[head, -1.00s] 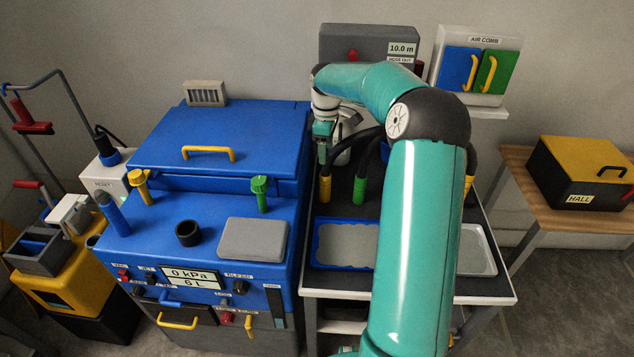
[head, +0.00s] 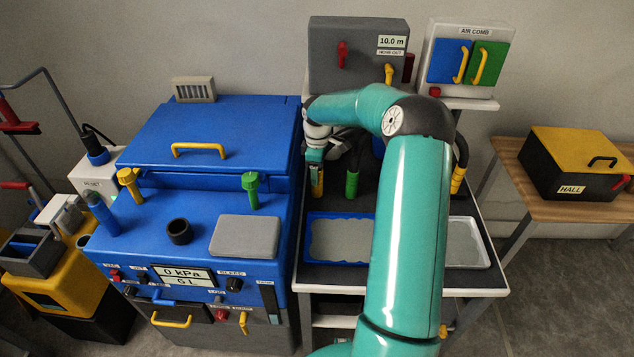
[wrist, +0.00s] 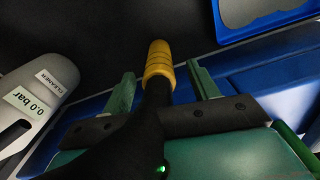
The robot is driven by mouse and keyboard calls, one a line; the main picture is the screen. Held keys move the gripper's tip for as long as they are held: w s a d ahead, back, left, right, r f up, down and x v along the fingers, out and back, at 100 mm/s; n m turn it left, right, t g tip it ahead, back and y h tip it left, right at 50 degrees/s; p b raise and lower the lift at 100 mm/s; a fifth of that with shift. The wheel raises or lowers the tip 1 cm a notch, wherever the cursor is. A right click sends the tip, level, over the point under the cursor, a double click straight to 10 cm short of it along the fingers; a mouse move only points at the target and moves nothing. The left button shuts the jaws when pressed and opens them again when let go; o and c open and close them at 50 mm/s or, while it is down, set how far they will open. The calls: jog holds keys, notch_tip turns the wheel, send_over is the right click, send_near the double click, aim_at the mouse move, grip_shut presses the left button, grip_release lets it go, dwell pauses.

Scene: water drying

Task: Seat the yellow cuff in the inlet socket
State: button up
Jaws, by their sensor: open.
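The yellow cuff (head: 318,186) is on the end of a black hose at the left side of the dark bench. My gripper (head: 316,166) is just above it, at the end of my teal arm. In the wrist view the ribbed yellow cuff (wrist: 158,64) lies between my two green fingers (wrist: 163,86), with a gap on each side. The gripper is open and holds nothing. A black round socket (head: 180,231) stands on top of the blue machine, left of the gripper; I see no label naming it the inlet.
A green cuff (head: 352,186) stands close to the right of the yellow one. Another yellow cuff (head: 457,178) is at the bench's right. A blue-rimmed tray (head: 309,240) lies in front. Yellow (head: 129,183) and green (head: 251,187) knobs rise from the machine.

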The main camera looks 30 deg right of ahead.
notch_tip(320, 180, down, 3)
jog(key=shift+w+f, duration=0.15)
jog(key=c, duration=1.1)
